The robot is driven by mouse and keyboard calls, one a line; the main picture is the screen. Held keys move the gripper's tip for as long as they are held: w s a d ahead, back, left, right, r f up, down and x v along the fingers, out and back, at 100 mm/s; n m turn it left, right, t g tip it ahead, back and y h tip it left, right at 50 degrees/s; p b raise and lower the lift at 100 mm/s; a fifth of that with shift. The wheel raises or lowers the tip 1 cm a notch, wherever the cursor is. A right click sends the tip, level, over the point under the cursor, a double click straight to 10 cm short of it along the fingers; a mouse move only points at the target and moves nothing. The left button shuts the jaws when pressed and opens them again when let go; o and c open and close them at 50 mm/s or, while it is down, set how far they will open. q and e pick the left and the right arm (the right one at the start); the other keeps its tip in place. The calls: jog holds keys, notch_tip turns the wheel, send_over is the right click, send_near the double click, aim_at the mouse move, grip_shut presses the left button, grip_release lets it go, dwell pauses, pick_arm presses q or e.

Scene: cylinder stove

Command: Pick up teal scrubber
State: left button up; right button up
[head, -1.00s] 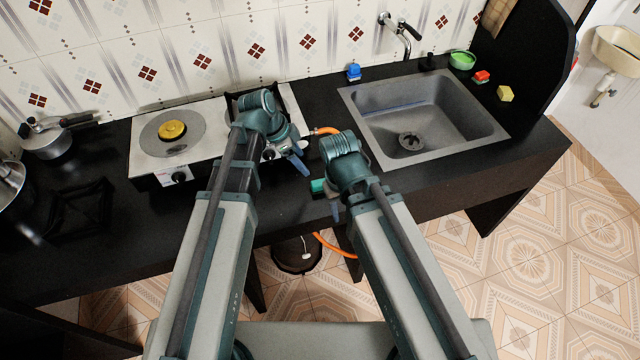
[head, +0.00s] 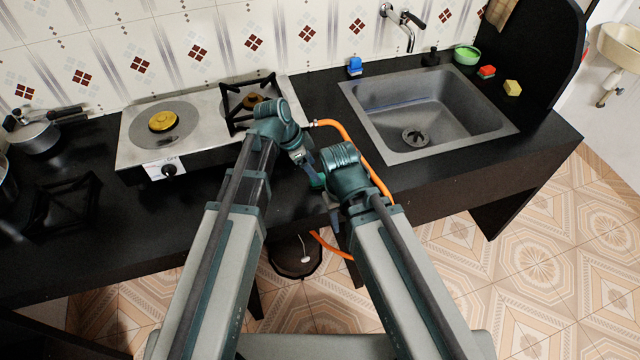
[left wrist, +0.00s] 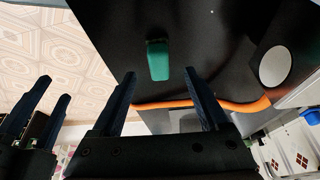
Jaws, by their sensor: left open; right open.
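The teal scrubber (left wrist: 158,60) lies on the black countertop, in the upper middle of the left wrist view. In the head view only a small teal part (head: 316,181) shows between my two wrists. My left gripper (left wrist: 160,74) is open and empty. Its fingertips point at the scrubber, one to each side of it in the picture, and appear still short of it. In the head view my left gripper (head: 304,160) is just above-left of the scrubber. My right gripper (head: 333,208) is open, low by the counter's front edge; its fingers also show at the left wrist view's left edge (left wrist: 48,100).
An orange hose (head: 362,160) runs over the counter beside the scrubber. The stove (head: 190,128) is left, the sink (head: 425,105) right. A blue item (head: 355,66), a green bowl (head: 467,55), a red item (head: 487,72) and a yellow sponge (head: 512,88) surround the sink.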

pick_arm(q)
jog(key=b+x, duration=0.5)
jog(key=shift+d+f, duration=0.1)
jog(key=shift+d, duration=0.05)
jog(key=shift+c, duration=0.3)
grip_shut()
